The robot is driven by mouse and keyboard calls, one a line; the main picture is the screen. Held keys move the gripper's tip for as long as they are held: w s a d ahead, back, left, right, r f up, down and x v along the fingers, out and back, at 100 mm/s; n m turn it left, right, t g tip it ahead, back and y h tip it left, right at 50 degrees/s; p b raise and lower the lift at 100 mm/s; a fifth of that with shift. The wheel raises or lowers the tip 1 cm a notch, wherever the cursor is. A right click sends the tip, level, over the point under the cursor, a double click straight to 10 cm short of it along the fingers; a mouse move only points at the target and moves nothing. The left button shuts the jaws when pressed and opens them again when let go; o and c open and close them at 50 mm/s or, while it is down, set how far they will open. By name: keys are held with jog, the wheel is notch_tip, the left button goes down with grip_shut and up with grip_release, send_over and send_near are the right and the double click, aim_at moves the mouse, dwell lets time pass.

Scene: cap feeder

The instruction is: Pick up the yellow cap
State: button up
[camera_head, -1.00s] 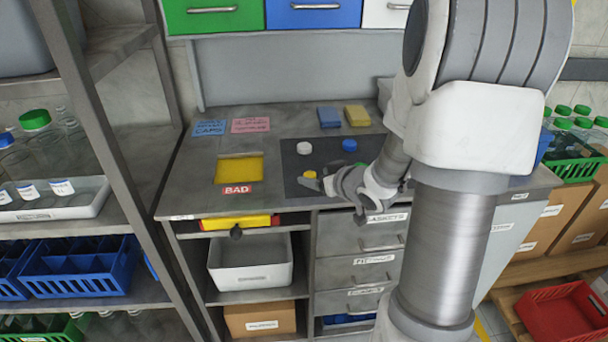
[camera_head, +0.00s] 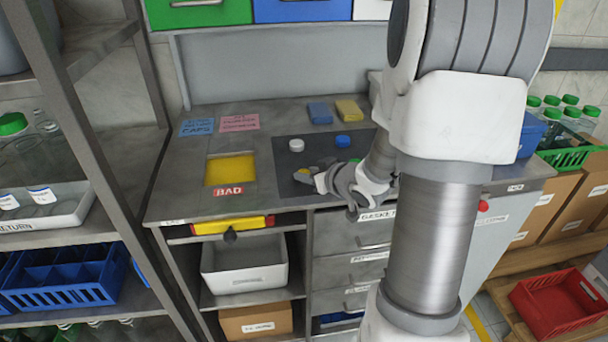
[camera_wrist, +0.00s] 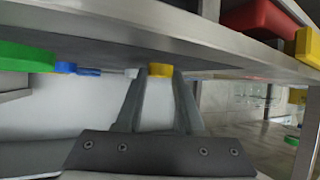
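The yellow cap (camera_head: 303,171) sits on the dark mat (camera_head: 284,161) on the worktop, partly hidden by my gripper. My gripper (camera_head: 313,175) is low over the mat with its fingers apart, one on each side of the cap. In the wrist view the yellow cap (camera_wrist: 160,70) shows between the two fingertips. I cannot tell whether the fingers touch it.
A white cap (camera_head: 296,145) and a blue cap (camera_head: 342,141) sit farther back on the mat. A green cap (camera_wrist: 27,57) shows at left in the wrist view. A yellow BAD opening (camera_head: 231,169) is left of the mat. Blue and yellow blocks (camera_head: 348,109) lie behind.

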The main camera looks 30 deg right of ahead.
grip_shut()
